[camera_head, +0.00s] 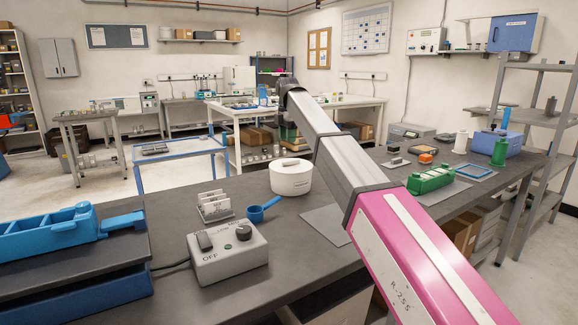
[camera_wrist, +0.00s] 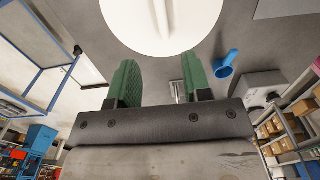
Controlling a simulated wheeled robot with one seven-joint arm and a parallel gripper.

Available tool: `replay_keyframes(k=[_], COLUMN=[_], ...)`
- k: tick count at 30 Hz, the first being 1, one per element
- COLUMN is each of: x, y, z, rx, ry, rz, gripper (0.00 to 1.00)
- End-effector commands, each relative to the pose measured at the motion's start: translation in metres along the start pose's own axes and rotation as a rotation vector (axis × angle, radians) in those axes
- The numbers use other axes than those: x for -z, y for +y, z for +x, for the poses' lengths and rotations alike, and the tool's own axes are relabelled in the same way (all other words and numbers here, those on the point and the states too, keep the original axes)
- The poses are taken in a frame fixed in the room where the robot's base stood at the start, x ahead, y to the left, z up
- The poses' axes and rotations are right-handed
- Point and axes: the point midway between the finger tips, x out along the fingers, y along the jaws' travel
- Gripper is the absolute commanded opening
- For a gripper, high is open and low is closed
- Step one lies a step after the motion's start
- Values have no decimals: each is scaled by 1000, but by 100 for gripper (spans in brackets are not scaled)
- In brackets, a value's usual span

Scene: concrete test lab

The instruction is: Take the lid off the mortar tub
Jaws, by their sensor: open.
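The mortar tub (camera_head: 291,183) is a round white tub standing on the dark bench, left of my arm. Its white lid (camera_head: 291,164) sits on top, with a raised bar handle across it. In the wrist view the lid (camera_wrist: 198,30) fills the top middle, cut off by the frame edge, and its bar handle (camera_wrist: 165,15) shows. My gripper (camera_wrist: 157,70) has two green ridged fingers, spread apart and empty. The fingertips appear near the lid's lower edge in that view; contact cannot be told. The gripper is not visible in the head view.
A blue scoop (camera_head: 262,209), a rack of cards (camera_head: 214,206) and a grey switch box (camera_head: 228,253) stand near the tub. A blue bin (camera_head: 60,234) is at the left. A green holder (camera_head: 430,182) lies right of my arm. A grey mat (camera_head: 325,222) lies flat.

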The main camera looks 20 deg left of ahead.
Motion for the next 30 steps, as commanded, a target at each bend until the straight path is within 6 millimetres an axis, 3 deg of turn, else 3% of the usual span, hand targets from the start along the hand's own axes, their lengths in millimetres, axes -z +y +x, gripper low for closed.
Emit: replay_keyframes(k=[6,14,24,30], x=[0,0,-1,-2], y=[-1,-2,-4,-4], z=[34,51,94,96], rx=[1,-1,0,-1], ry=[0,0,0,0], rz=[0,0,0,0], gripper=[45,45,45,45])
